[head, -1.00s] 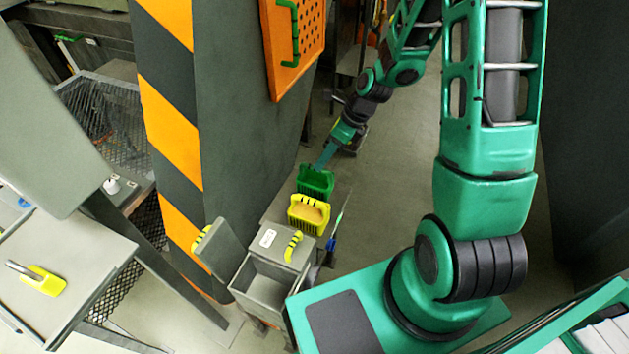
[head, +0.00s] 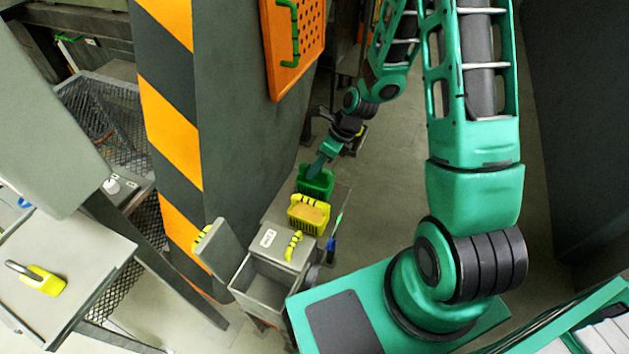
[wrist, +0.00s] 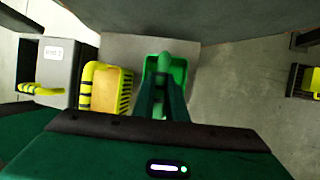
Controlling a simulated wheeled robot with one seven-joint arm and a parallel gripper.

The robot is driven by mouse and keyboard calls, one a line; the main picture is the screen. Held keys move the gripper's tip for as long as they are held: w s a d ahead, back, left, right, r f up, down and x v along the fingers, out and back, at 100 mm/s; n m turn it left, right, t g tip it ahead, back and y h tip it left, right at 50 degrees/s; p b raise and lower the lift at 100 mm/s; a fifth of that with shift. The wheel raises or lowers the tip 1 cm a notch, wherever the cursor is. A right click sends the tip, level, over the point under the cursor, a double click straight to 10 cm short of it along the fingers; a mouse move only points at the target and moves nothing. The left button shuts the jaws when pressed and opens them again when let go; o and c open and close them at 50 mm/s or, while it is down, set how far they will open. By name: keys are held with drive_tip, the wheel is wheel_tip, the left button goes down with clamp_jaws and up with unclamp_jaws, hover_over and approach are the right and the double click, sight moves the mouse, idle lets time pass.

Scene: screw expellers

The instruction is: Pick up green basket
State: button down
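The green basket (head: 318,186) stands upright on a grey surface, beyond the yellow basket, in the head view. In the wrist view the green basket (wrist: 178,72) is at the middle, partly hidden by my fingers. My gripper (head: 314,170) reaches down at the basket's top, from the upper right. In the wrist view my gripper's two fingers (wrist: 163,90) are spread apart over the basket, with a green part of it, seemingly the handle, showing between and beyond them. Contact with the handle cannot be made out.
A yellow basket (head: 309,216) with tan contents stands close beside the green one. A grey bin (head: 270,281) with an open lid is nearer. A striped pillar (head: 172,130) stands to the left. The floor right of the baskets is clear.

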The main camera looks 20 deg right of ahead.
idle(0.3)
drive_tip(key=shift+r, duration=5.05)
drive_tip(key=shift+f, duration=0.1)
